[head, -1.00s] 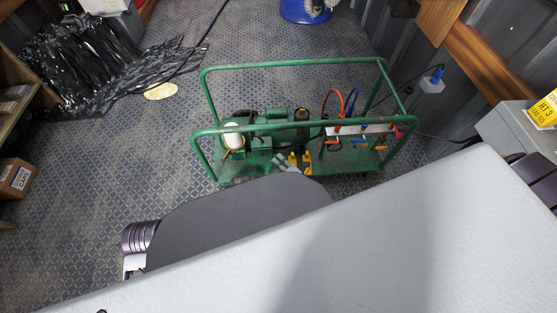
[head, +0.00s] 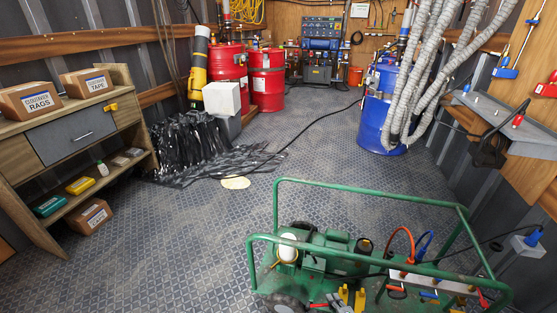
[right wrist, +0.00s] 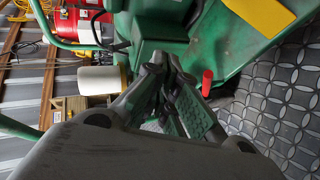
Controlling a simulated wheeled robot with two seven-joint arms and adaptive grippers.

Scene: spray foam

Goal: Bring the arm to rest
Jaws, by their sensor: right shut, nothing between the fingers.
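My right gripper (head: 336,303) shows only in part at the bottom edge of the head view, low in front of the green compressor cart (head: 370,202). In the right wrist view the gripper (right wrist: 193,116) is shut with nothing held between its fingers. A red handle (right wrist: 207,82) shows just beyond the fingers; I cannot tell whether they touch it. The cart's green deck (right wrist: 232,50) lies behind it. The rest of my right arm is out of the head view. My left gripper is not in view.
A wooden shelf (head: 130,104) with boxes stands at the left. Black plastic sheeting (head: 195,150) lies on the floor. Red drums (head: 267,80) and a blue drum (head: 372,130) with grey hoses stand behind. The patterned floor (head: 170,240) left of the cart is open.

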